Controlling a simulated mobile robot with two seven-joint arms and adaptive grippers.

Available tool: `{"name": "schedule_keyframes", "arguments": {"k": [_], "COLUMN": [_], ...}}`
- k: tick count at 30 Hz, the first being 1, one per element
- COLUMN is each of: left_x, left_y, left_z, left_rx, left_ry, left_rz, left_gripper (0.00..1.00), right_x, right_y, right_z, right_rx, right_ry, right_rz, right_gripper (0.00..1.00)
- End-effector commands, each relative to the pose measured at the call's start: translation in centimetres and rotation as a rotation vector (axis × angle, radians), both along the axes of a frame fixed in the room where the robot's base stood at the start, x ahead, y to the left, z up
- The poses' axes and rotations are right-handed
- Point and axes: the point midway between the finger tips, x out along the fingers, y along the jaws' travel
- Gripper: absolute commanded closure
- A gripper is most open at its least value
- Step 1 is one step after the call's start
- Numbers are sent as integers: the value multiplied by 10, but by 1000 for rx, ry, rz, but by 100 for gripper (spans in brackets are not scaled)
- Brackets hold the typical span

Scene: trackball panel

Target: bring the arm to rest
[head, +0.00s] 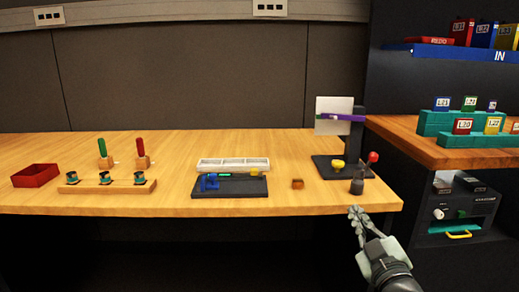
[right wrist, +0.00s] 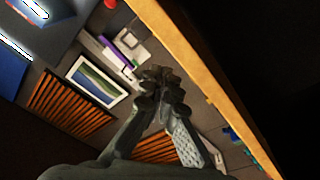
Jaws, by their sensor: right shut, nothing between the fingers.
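My right gripper (head: 357,213) is in front of the table's front edge at the right, below the black trackball panel. Its fingers are together with nothing between them. The fingers also show closed in the right wrist view (right wrist: 160,80). The gripper appears apart from the panel. My left gripper is not in view.
The wooden table (head: 300,142) holds a red tray (head: 35,175), a wooden rack (head: 107,187), a dark board (head: 230,187), a white tray (head: 233,164) and a small brown block (head: 298,184). A side shelf (head: 440,154) with teal holders stands right, above a dark machine (head: 462,213).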

Motion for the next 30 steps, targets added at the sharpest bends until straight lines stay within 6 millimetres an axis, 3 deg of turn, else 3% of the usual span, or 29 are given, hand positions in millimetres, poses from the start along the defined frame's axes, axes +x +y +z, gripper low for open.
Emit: {"name": "schedule_keyframes", "arguments": {"k": [1,3,8,12,15,18,21,25,30], "left_x": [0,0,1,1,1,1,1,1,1], "left_y": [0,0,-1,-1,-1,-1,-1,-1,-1], "left_z": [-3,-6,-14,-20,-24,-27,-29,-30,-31], "left_rx": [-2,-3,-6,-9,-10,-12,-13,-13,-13], "left_ry": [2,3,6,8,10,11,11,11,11], "left_rz": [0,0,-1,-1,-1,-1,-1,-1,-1], "left_gripper": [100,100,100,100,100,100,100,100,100], "right_x": [-8,-23,-79,-149,-203,-250,-283,-304,-307], "right_y": [-15,-32,-58,-65,-63,-58,-53,-49,-49], "right_z": [-39,-87,-194,-275,-319,-349,-366,-375,-376], "right_rx": [45,91,176,233,267,293,308,320,320], "right_ry": [105,242,563,847,1037,1190,1295,1359,1368], "right_rz": [-62,-139,-282,-373,-415,-439,-451,-455,-456], "right_gripper": [100,100,100,100,100,100,100,100,100]}}
